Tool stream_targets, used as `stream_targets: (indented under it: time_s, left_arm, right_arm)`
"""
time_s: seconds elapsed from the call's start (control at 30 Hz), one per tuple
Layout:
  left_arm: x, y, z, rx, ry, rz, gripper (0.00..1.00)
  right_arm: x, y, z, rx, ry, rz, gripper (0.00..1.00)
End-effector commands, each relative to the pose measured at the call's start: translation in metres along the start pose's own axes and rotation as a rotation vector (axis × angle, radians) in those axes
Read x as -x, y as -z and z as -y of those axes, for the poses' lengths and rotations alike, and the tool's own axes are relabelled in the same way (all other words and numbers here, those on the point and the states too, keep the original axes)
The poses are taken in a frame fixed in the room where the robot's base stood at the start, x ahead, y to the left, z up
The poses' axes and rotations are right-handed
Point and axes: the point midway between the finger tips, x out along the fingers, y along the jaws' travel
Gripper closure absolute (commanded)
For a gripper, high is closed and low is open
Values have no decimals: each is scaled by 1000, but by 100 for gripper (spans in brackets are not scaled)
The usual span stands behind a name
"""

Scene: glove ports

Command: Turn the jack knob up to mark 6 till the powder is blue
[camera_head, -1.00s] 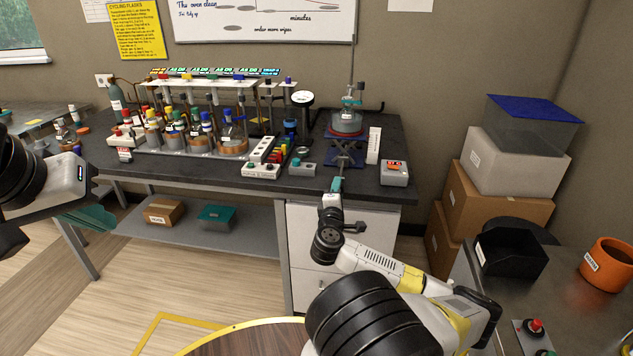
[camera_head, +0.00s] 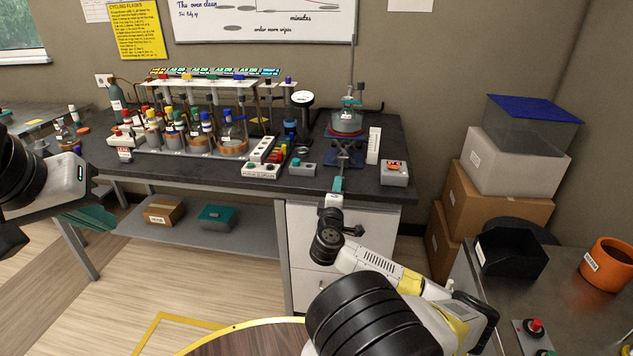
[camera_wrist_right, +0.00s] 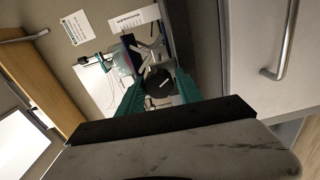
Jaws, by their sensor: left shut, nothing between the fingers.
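The lab jack (camera_head: 344,152) is blue and stands on the dark bench under a round glass vessel (camera_head: 347,122). The vessel's powder is too small to judge for colour. In the right wrist view the black round jack knob (camera_wrist_right: 160,81) bears a white pointer line. My right gripper (camera_head: 339,183) is at the bench's front edge, in front of the jack. In the wrist view its teal fingers (camera_wrist_right: 161,88) are apart, one on each side of the knob; contact is unclear. My left gripper (camera_head: 86,218) is shut and empty at the left, away from the bench top.
A white upright scale card (camera_head: 373,146) and a grey box with a red display (camera_head: 394,173) stand right of the jack. A grey box with a teal button (camera_head: 302,168) stands left. Flasks and a white-topped rack (camera_head: 212,84) fill the bench's left side.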

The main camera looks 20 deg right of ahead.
Motion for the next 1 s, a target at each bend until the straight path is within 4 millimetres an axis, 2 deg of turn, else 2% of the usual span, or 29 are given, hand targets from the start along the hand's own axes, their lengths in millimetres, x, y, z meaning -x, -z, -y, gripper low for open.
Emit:
stream_targets:
  time_s: [0.43, 0.8, 1.0]
  left_arm:
    - [0, 0, 0, 0, 0, 0, 100]
    - [0, 0, 0, 0, 0, 0, 100]
    - [0, 0, 0, 0, 0, 0, 100]
  right_arm:
    - [5, -1, -1, 1, -2, 2, 44]
    - [62, 0, 0, 0, -1, 0, 44]
    - [77, 0, 0, 0, -1, 1, 44]
